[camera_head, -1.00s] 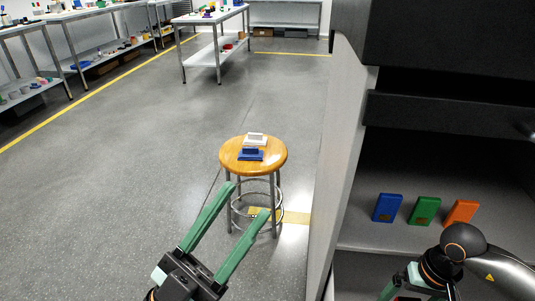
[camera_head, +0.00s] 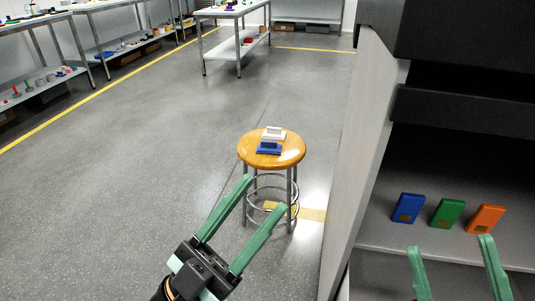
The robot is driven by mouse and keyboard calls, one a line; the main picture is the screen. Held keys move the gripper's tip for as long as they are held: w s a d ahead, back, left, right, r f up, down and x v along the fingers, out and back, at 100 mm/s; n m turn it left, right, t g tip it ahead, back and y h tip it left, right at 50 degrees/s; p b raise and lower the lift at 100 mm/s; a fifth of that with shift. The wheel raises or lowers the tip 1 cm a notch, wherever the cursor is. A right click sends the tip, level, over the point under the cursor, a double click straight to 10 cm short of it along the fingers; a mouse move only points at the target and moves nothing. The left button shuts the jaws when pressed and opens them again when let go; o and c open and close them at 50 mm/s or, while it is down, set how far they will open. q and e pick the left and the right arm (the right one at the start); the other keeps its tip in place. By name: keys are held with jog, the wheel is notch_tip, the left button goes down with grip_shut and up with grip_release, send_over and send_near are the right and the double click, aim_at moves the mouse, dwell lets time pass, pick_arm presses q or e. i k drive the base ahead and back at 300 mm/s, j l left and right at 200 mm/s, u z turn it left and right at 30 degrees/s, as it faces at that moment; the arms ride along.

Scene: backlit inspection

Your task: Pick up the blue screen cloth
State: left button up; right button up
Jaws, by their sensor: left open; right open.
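A flat blue pack (camera_head: 408,208) with a small brown patch stands tilted on the shelf at the right; it looks like the blue screen cloth. My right gripper (camera_head: 450,245) is open and empty in front of the shelf, its two green fingers pointing up toward the packs, lower in the picture than the blue one and to its right. My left gripper (camera_head: 264,194) is open and empty, low in the middle of the view, in front of the stool. No gripper visibly touches the blue pack.
Beside the blue pack stand a similar green pack (camera_head: 447,212) and an orange pack (camera_head: 486,218). The shelf's side wall (camera_head: 368,130) divides them from a wooden stool (camera_head: 290,152) holding a blue block (camera_head: 268,149) and a white block (camera_head: 273,133). Open floor lies left.

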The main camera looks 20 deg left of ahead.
aim_at(266, 146)
jog(key=j+u, duration=0.1)
jog(key=j, duration=0.6)
jog(key=i+j, duration=0.1)
jog(key=j, duration=0.2)
jog(key=i+j+u, duration=0.15)
jog(key=j, duration=0.45)
jog(key=i+j+u, duration=0.2)
jog(key=i, duration=0.35)
jog(key=i+j+u, duration=0.2)
jog(key=i, duration=0.3)
jog(key=i+l, duration=0.25)
jog(key=l+u, duration=0.05)
